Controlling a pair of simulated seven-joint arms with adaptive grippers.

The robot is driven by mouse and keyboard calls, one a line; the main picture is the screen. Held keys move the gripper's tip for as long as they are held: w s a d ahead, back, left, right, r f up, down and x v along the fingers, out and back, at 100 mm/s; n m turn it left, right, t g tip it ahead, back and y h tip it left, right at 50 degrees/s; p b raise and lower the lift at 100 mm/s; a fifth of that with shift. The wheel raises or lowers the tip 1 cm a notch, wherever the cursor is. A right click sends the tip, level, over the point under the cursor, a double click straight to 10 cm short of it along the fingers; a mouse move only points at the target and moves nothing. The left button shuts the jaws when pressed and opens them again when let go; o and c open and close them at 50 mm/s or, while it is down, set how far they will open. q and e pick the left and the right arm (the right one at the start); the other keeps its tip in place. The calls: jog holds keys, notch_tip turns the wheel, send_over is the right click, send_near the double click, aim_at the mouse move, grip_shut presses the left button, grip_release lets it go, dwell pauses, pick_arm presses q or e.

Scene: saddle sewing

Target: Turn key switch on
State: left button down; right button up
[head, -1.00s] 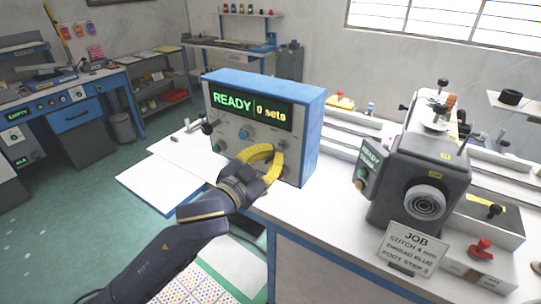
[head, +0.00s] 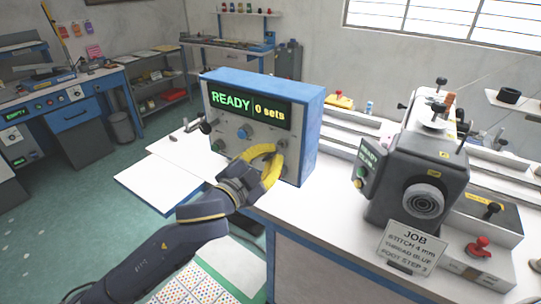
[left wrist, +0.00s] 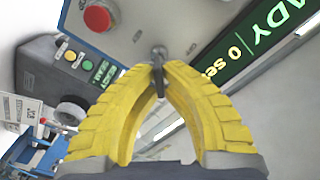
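The blue and grey control box (head: 312,130) stands on the white bench, its display reading READY and 0 sets. In the left wrist view a small metal key switch (left wrist: 159,52) sticks out from its panel (left wrist: 205,22). My left gripper (head: 281,152) is at the lower right of the box's front. In the left wrist view its yellow fingertips (left wrist: 160,69) come together on the key, one on each side. The key's lower part shows between the fingers. In the head view the fingers hide the key. My right gripper is not in view.
A red button (left wrist: 97,17) is on the panel close to the fingers. The grey sewing machine (head: 420,170) stands to the right, with a JOB sign (head: 412,247) in front.

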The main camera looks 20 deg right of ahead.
pick_arm(q)
jog(key=c, duration=1.6)
grip_release()
jog(key=shift+o, duration=0.2)
jog(key=v, duration=1.2)
